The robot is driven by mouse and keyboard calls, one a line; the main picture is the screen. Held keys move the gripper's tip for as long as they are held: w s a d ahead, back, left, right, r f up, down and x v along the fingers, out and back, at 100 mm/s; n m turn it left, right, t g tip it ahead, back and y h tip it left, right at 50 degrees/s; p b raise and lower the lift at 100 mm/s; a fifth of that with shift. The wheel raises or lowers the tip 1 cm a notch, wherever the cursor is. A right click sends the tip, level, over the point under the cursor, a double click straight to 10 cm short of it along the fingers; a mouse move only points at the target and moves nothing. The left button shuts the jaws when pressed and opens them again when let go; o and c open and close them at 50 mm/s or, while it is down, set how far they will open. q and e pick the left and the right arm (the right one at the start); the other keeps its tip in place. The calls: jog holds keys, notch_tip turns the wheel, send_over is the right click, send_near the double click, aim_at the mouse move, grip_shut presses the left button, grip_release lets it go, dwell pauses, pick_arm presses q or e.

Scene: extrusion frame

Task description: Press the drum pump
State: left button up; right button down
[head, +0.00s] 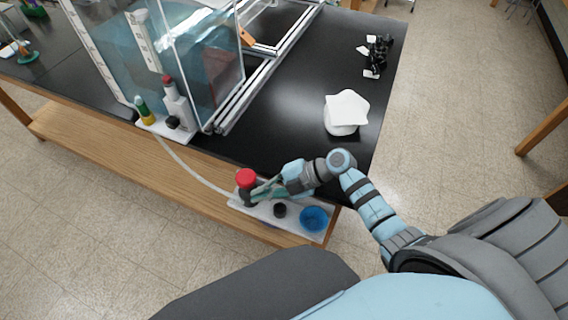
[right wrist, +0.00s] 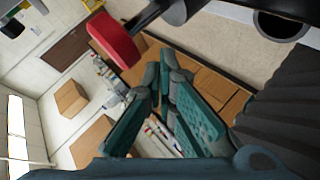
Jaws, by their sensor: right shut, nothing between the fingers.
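The drum pump has a red round head (head: 246,178) on a dark body, standing at the left end of a white base plate (head: 240,207) near the table's front edge. My right gripper (head: 258,192) is shut and empty, its fingertips close beside the pump just below the red head. Whether they touch it cannot be told. In the right wrist view the red head (right wrist: 113,42) is at the upper left, and the shut fingers (right wrist: 165,65) are to the right of it. My left gripper is not in view.
A black cap (head: 280,210) and a blue bowl (head: 314,218) are on the plate to the right. A pale hose (head: 190,172) runs to a second white plate with bottles (head: 172,105). A white container (head: 346,113) stands behind my right arm. A clear-walled frame (head: 205,60) is at the back.

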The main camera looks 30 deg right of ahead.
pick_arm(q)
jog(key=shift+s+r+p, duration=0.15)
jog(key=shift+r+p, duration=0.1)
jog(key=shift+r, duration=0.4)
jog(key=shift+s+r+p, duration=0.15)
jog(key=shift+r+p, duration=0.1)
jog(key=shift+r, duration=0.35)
pick_arm(e)
jog(key=s+a+r+v, duration=0.1)
jog(key=v, duration=1.1)
jog(key=shift+s, duration=0.15)
jog(key=shift+a, duration=0.15)
jog(key=shift+f, duration=0.1)
dwell(1.1)
